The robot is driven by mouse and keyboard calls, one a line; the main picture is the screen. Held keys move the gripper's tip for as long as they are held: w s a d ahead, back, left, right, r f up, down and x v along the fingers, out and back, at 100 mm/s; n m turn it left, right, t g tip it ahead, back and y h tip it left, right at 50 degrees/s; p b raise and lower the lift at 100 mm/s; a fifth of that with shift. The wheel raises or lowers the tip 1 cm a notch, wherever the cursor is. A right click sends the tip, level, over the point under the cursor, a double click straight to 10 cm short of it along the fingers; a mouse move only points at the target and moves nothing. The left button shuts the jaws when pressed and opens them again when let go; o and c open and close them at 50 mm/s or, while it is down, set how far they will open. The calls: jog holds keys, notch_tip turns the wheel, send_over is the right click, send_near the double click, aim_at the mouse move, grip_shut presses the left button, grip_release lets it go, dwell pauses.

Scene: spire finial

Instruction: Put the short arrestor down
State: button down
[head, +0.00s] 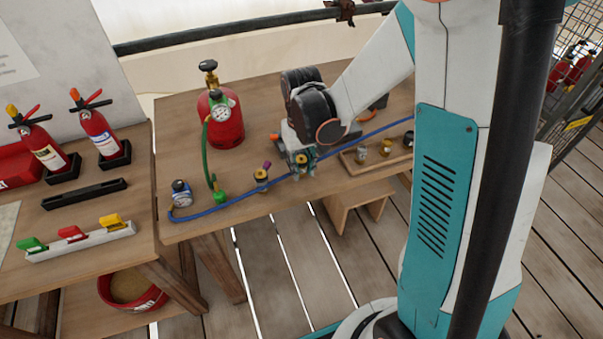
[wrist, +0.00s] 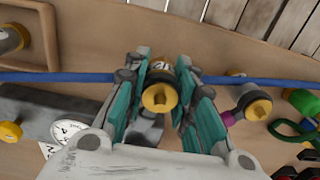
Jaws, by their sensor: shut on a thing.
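My gripper (head: 301,165) is low over the middle of the wooden table, beside the blue hose. In the wrist view its teal fingers (wrist: 160,82) are shut on a short arrestor (wrist: 158,96), a dark cylinder with a pale marked band and a yellow end facing the camera. In the head view it shows only as a small yellow spot between the fingers. Whether its far end touches the table is hidden. Another arrestor (head: 262,176), yellow-ended with a magenta part, stands just left of my gripper; it is also right of the fingers in the wrist view (wrist: 255,106).
A blue hose (head: 235,203) crosses the table. A shallow wooden tray (head: 349,166) with small fittings lies to the right. A red cylinder (head: 226,128) with a gauge and green hose stands at the back left.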

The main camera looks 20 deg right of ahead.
aim_at(302, 157)
jog(key=shift+f+b, duration=0.35)
jog(key=shift+f, duration=1.05)
jog(key=shift+f, duration=0.1)
jog(key=c, duration=1.3)
grip_release()
notch_tip(302, 157, up, 13)
jog(key=p, duration=0.4)
jog(key=shift+s+f, duration=0.1)
jog(key=shift+f, duration=0.05)
jog(key=shift+s+r+t, duration=1.2)
jog(key=shift+s+r, duration=0.85)
jog(key=shift+s, duration=0.4)
jog(key=shift+s+r+t, duration=1.2)
jog(key=shift+s+r, duration=0.85)
jog(key=shift+s, duration=0.45)
jog(key=shift+s+r+t, duration=1.2)
jog(key=shift+s+r, duration=0.85)
jog(key=shift+s, duration=0.4)
